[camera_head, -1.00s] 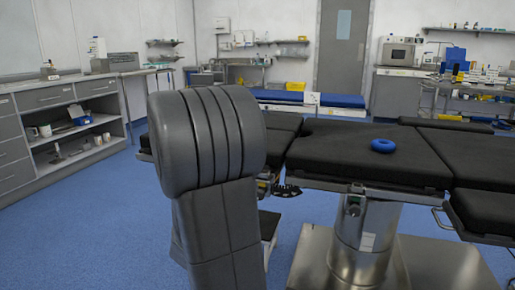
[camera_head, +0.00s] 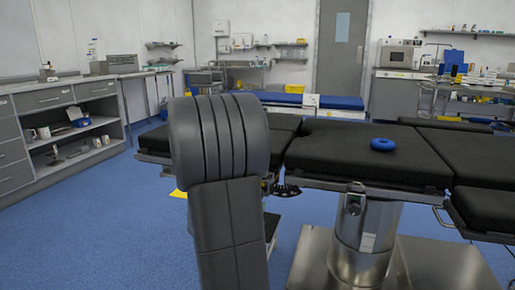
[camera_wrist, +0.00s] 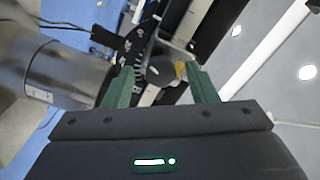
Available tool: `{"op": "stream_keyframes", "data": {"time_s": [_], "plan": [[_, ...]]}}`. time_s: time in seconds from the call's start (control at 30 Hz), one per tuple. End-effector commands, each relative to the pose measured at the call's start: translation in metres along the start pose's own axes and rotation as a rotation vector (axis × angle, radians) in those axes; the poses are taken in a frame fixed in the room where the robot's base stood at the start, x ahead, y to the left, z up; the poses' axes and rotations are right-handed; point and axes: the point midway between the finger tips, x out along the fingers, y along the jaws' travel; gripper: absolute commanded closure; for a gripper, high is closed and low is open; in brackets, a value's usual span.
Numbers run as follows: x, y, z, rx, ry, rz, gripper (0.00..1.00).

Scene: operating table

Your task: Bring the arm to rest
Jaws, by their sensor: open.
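Behind the fingers are a black notched bracket with white marks (camera_wrist: 132,45) and a dark round knob of the table's side fittings. The distance from the fingers to these parts cannot be told.
A blue ring (camera_head: 383,144) lies on the black table padding. The steel table column (camera_head: 365,235) stands right of my arm. A grey cabinet with shelves (camera_head: 65,125) lines the left wall. Blue floor is free between cabinet and arm.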

Motion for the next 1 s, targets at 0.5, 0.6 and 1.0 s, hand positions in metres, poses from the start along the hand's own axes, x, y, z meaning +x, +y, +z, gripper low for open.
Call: {"op": "stream_keyframes", "data": {"time_s": [0.5,0.6,1.0], "plan": [[-0.081,-0.002,0.000,0.003,-0.005,-0.001,0.48],[-0.097,-0.002,0.001,0.004,-0.006,-0.001,0.48],[-0.129,0.002,0.000,0.007,0.003,0.002,0.48]]}}
